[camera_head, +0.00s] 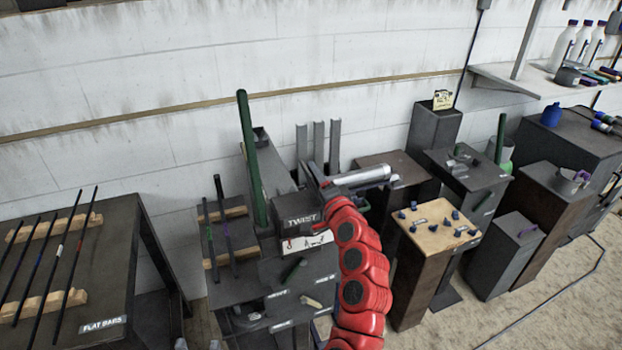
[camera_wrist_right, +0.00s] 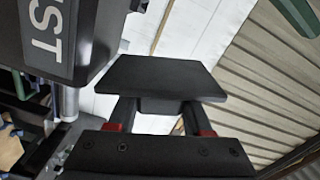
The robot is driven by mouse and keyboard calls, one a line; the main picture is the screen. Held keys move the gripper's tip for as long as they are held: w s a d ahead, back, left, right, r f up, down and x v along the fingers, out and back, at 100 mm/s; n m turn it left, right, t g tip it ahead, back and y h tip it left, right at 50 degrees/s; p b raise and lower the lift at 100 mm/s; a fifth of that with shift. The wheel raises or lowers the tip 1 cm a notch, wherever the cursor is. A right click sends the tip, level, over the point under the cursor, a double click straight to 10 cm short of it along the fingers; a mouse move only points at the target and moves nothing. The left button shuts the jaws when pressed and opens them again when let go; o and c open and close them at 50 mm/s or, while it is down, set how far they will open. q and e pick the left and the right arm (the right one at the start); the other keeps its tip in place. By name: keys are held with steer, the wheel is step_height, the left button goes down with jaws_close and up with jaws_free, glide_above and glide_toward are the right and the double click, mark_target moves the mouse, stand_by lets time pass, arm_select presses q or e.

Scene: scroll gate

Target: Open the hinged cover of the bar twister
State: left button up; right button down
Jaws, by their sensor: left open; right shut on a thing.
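The bar twister is a dark machine with a box lettered TWIST (camera_head: 300,222) on a stand left of the middle in the head view. Part of that lettered box (camera_wrist_right: 48,35) fills the upper left of the right wrist view. My right gripper (camera_head: 314,176) is at the top of the box, with its red arm coming up from below. In the wrist view my right gripper (camera_wrist_right: 160,117) is shut on the stub of a flat black plate (camera_wrist_right: 165,77). The plate looks like a cover handle, but its join to the cover is hidden. My left gripper is not in view.
A long green lever (camera_head: 250,160) stands upright left of the box. A flat-bars table (camera_head: 130,255) is at the left. Several pedestals, one with a wooden top (camera_head: 437,233), stand to the right.

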steer(key=shift+w+d+f+m+p, duration=0.15)
steer(key=shift+d+m, duration=0.3)
steer(key=shift+m, duration=0.5)
steer(key=shift+w+d+f+m+p, duration=0.15)
steer(key=shift+d+m, duration=0.25)
steer(key=shift+m, duration=0.55)
steer(key=shift+c, duration=1.6)
jaws_free()
steer(key=shift+s, duration=0.1)
